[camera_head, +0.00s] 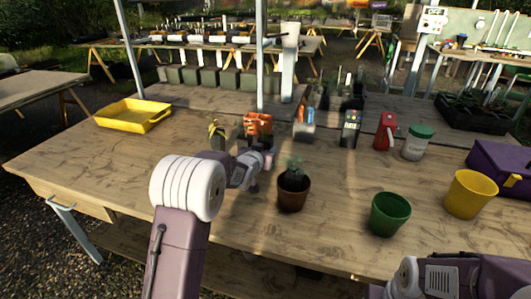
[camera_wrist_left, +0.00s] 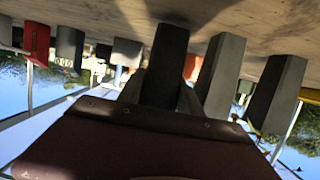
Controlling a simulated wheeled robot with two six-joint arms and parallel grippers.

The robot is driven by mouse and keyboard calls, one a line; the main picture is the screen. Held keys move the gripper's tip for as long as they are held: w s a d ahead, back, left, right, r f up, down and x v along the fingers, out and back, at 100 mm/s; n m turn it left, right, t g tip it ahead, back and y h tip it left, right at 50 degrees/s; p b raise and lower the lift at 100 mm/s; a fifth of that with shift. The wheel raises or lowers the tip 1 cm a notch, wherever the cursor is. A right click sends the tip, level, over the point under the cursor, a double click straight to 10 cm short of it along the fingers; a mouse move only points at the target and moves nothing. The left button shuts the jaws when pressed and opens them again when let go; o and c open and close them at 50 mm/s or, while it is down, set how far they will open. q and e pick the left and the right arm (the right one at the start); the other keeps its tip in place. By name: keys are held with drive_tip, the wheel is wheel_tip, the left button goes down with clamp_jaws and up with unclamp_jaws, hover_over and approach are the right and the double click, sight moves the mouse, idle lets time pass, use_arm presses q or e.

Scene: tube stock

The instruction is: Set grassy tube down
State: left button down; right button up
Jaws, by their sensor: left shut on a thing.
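My left gripper (camera_head: 264,158) is over the middle of the wooden table, left of a brown pot with a seedling. It is shut on the grassy tube. In the left wrist view, which is upside down, the tube (camera_wrist_left: 167,55) looks like a dark, tapered square column right in front of the gripper. I cannot make out its grass. In the head view my gripper and arm hide the tube, so I cannot tell whether it touches the table. My right gripper is out of view; only part of that arm shows at the lower right.
The brown seedling pot (camera_head: 293,191), a green pot (camera_head: 390,214) and a yellow pot (camera_head: 468,195) stand to the right. An orange item (camera_head: 258,124) is behind the gripper. A yellow tray (camera_head: 133,115) lies at left. Several grey pots line the back. The table's front left is clear.

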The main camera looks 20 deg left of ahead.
sight(266, 143)
use_arm(q)
drive_tip(key=r, duration=0.3)
drive_tip(key=shift+s+d+r, duration=0.15)
drive_tip(key=shift+d+r, duration=0.05)
drive_tip(key=shift+d, duration=0.2)
drive_tip(key=s+d+r+p, duration=0.4)
drive_tip(key=d+r, duration=0.2)
drive_tip(key=d, duration=0.4)
drive_tip(key=shift+s+r, duration=0.1)
drive_tip(key=shift+r, duration=0.1)
